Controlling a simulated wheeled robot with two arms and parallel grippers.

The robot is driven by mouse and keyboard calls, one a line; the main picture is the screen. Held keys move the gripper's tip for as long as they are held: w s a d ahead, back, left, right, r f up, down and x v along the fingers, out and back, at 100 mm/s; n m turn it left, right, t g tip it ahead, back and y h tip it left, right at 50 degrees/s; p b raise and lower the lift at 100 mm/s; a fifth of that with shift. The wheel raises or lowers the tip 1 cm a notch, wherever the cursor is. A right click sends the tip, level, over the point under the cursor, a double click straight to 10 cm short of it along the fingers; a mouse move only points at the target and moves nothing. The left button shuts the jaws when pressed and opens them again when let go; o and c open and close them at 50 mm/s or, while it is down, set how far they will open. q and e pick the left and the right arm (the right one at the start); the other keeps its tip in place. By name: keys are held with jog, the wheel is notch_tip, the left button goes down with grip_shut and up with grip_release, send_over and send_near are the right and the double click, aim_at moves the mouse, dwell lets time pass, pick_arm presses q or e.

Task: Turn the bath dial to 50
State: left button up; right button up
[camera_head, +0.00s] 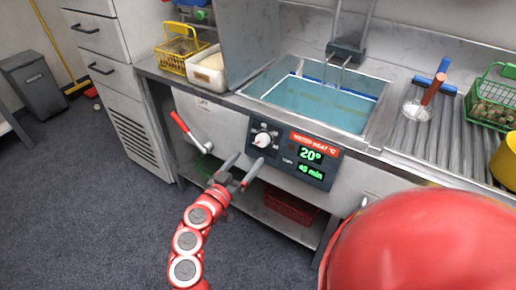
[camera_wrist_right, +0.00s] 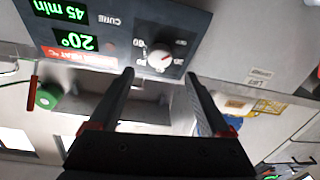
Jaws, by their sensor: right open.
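The bath dial (camera_head: 262,139) is a round white knob on the dark control panel (camera_head: 287,157) on the front of the water bath. The panel's green display (camera_head: 311,154) reads 20° and 45 min. In the right wrist view, which is upside down, the dial (camera_wrist_right: 160,58) shows a red mark and sits beyond my fingertips. My right gripper (camera_head: 245,161) is open and empty just in front of and below the dial. Its fingers (camera_wrist_right: 160,75) appear apart from the knob, with the dial between their lines. My left gripper is not in view.
The bath basin (camera_head: 255,87) holds blue water above the panel. A red-handled lever (camera_head: 187,130) projects left of the dial. A yellow basket (camera_head: 172,64) stands on the counter at left, and a green basket (camera_head: 474,92) of chestnuts at right. A red crate (camera_head: 290,207) sits on the shelf below.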

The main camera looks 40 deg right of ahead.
aim_at(261, 143)
jog(key=b+x, duration=0.1)
jog(key=x, duration=0.6)
jog(key=shift+d, duration=0.25)
grip_shut()
